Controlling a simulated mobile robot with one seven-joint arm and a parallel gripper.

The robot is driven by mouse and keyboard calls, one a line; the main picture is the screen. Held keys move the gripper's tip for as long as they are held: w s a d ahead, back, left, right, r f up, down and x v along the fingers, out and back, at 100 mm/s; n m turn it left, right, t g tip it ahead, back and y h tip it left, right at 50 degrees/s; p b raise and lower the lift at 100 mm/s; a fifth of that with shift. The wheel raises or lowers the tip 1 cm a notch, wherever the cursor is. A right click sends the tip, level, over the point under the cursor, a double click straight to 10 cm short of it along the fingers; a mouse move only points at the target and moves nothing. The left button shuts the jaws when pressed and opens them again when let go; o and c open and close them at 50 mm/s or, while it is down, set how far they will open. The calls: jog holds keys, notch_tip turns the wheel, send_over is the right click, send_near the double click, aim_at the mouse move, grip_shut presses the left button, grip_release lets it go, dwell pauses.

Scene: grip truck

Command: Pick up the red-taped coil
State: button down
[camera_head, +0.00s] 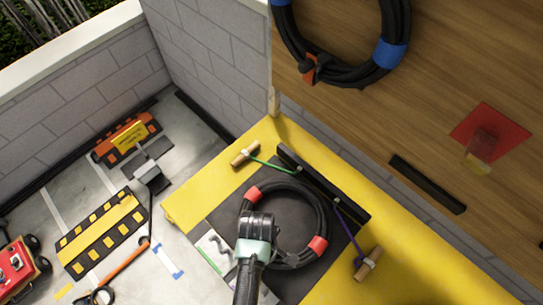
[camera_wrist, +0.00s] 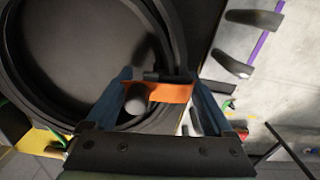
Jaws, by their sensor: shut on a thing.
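The red-taped coil (camera_head: 325,215) is a black cable ring with red tape bands, over a dark mat (camera_head: 225,203) on the yellow surface. My gripper (camera_head: 256,225) is at the coil's lower left side in the head view and hides part of it. In the wrist view the coil (camera_wrist: 180,45) curves across the left and top. I cannot tell whether the coil is clear of the mat.
A blue-taped coil (camera_head: 345,75) hangs on the wooden panel. A black bar (camera_head: 322,182) stands beside the red-taped coil. Wooden handles with green (camera_head: 245,153) and purple (camera_head: 369,263) cords lie near it. A striped ramp (camera_head: 100,232) and red machine (camera_head: 18,268) are at left.

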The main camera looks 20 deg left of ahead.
jog(key=shift+w+r+b, duration=0.15)
jog(key=shift+r+b, duration=0.15)
jog(key=shift+r, duration=4.75)
